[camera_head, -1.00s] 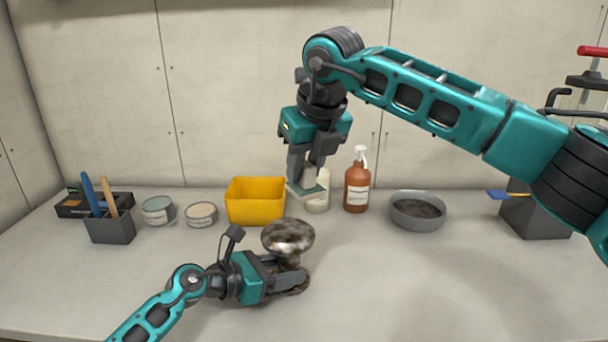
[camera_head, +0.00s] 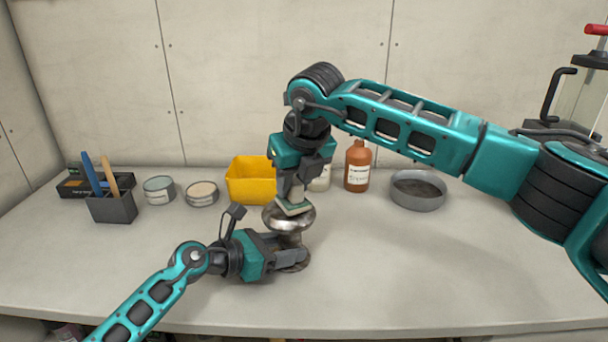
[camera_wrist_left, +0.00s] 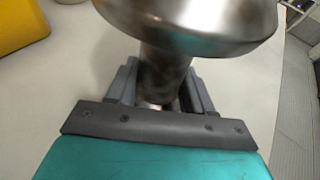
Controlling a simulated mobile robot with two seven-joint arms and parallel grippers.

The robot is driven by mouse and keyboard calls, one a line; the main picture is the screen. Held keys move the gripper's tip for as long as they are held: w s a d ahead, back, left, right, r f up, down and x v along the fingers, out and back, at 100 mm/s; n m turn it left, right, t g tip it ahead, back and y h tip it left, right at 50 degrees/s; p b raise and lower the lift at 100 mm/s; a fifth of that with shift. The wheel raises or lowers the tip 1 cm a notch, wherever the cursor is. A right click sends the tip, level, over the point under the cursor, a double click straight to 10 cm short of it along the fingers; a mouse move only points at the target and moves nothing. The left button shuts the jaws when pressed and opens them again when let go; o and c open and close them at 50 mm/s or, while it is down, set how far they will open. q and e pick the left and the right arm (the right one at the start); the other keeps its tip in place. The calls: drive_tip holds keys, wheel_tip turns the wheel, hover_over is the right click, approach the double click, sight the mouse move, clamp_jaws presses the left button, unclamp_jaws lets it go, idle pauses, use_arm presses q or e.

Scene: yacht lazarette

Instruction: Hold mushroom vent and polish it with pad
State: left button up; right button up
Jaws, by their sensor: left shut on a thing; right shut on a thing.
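The mushroom vent (camera_head: 290,240) stands upright on the bench, a metal piece with a round domed cap, a narrower stem and a flanged base. My left gripper (camera_head: 292,257) is shut on its stem, below the cap. In the left wrist view the vent (camera_wrist_left: 185,20) looms close, its stem between the fingers of the gripper (camera_wrist_left: 160,95). My right gripper (camera_head: 293,193) points down above the vent, shut on a green and pale pad (camera_head: 294,208). The pad lies at the top of the cap and appears to touch it. It hides part of the dome.
A grey bowl (camera_head: 417,192) is right. Two tins (camera_head: 201,194) and a tool holder (camera_head: 113,207) are left. The front right bench is clear.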

drive_tip(key=shift+s+a, duration=0.1)
drive_tip(key=shift+a, duration=1.9)
drive_tip(key=shift+d+f, duration=0.1)
drive_tip(key=shift+d, duration=2.95)
drive_tip(key=shift+a, duration=3.2)
drive_tip(key=shift+d, duration=3.4)
wheel_tip(320, 180, up, 8)
drive_tip(key=shift+a+r, duration=0.15)
drive_tip(key=shift+r, duration=0.05)
use_arm(q)
drive_tip(key=o, duration=1)
